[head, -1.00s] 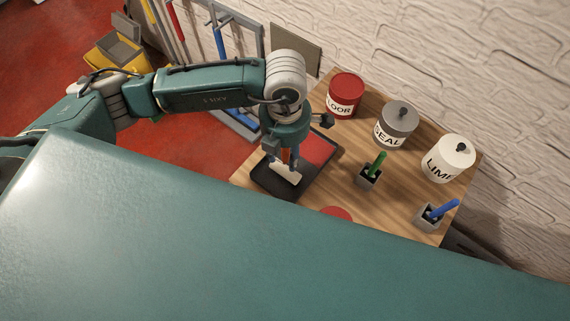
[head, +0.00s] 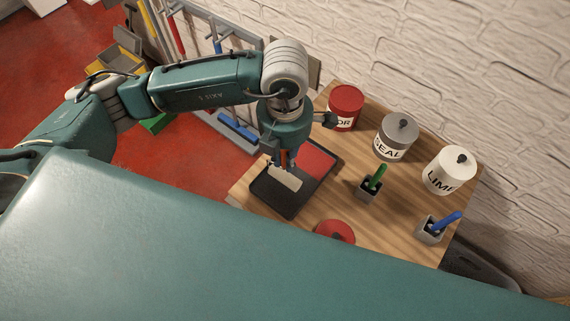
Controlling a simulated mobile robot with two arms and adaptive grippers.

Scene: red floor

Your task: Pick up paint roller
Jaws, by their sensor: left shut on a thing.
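The paint roller (head: 286,179) has a pale cylindrical head and a reddish handle. It is over the black paint tray (head: 272,197), which has a red patch at its right end. My left gripper (head: 283,158) points down over the tray and is shut on the roller's handle; its fingers are partly hidden by the wrist. I cannot tell whether the roller head touches the tray. My right gripper is not in view.
On the wooden table (head: 318,205) stand a red can (head: 345,108), a grey can (head: 396,137) and a white can (head: 449,170). Holders with a green-handled tool (head: 376,176) and a blue-handled tool (head: 446,222) stand in front. A red round lid (head: 336,231) lies near the front edge.

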